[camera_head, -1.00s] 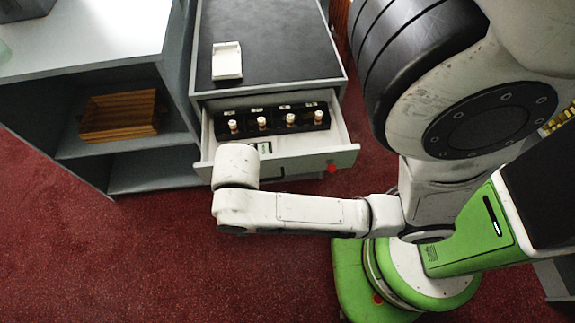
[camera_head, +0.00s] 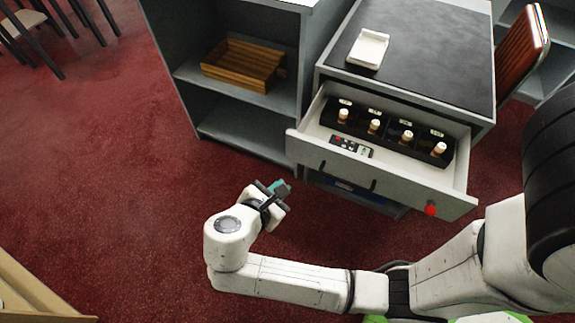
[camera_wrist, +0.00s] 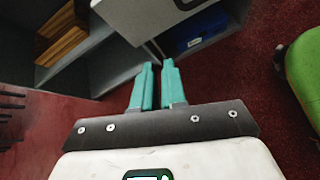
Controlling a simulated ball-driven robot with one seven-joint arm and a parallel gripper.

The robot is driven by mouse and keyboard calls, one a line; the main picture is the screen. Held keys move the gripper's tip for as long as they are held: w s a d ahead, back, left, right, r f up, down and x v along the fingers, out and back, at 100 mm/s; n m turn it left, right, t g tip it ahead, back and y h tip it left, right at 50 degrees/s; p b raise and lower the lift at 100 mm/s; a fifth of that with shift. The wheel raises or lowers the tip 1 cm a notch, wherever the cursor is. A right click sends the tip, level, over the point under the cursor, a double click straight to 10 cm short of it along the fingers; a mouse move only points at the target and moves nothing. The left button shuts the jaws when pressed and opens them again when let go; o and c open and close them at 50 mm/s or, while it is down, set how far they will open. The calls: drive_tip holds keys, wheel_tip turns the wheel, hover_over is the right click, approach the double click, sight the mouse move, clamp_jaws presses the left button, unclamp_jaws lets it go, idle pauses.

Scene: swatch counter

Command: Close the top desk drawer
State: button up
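The top desk drawer (camera_head: 400,187) is pulled out from the grey desk (camera_head: 472,104). Its pale front has dark handle parts and a red round piece (camera_head: 430,210) near its right end. Inside are a black tray (camera_head: 390,122) with several small corked bottles and a remote-like item (camera_head: 351,147). My gripper (camera_head: 279,187) is in front of and left of the drawer front, apart from it and empty. In the wrist view its teal fingers (camera_wrist: 158,64) stand slightly apart with a narrow gap. The drawer front also shows at the top of the wrist view (camera_wrist: 150,14).
A grey shelf unit (camera_head: 245,112) with a wooden crate (camera_head: 240,66) stands left of the desk. A blue object (camera_wrist: 195,38) sits below the drawer. A white dish (camera_head: 368,48) lies on the desktop. A chair (camera_head: 524,52) is at right.

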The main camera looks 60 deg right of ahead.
drive_tip(key=w+a+n+h+b, duration=0.1)
drive_tip(key=n, duration=0.1)
drive_tip(key=w+a+n+t+h, duration=0.1)
drive_tip(key=w+h, duration=0.1)
drive_tip(key=shift+a+r+n+b, duration=0.35)
drive_tip(key=shift+n, duration=0.05)
clamp_jaws()
drive_tip(key=b, duration=0.2)
approach(292, 147)
drive_tip(key=x, duration=0.5)
drive_tip(key=shift+s+f, duration=0.1)
drive_tip(key=shift+f, duration=0.3)
drive_tip(key=shift+d, duration=0.7)
drive_tip(key=shift+d+r, duration=0.1)
